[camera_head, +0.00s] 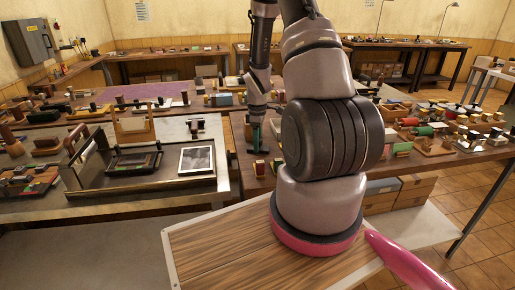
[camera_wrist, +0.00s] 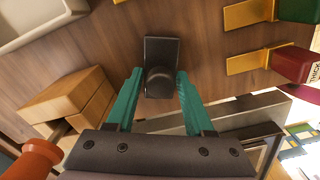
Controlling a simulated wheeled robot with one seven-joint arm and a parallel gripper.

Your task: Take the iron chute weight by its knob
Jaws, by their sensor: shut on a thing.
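The iron chute weight (camera_wrist: 160,52) is a dark, flat rectangular block with a round knob (camera_wrist: 158,82) at its near end in the wrist view. My gripper (camera_wrist: 158,88) has its teal fingers on both sides of the knob, shut on it. The block lies over or just above the brown wooden table top; I cannot tell whether it touches. In the head view my gripper (camera_head: 254,140) is low over the middle table, partly behind my arm, and the weight cannot be made out there.
In the wrist view, wooden blocks (camera_wrist: 72,100) stand left, a pale tray (camera_wrist: 35,18) upper left, and yellow brackets (camera_wrist: 250,12) with a red box (camera_wrist: 292,62) right. In the head view, a press frame (camera_head: 130,165) and a photo plate (camera_head: 197,160) are on the left table.

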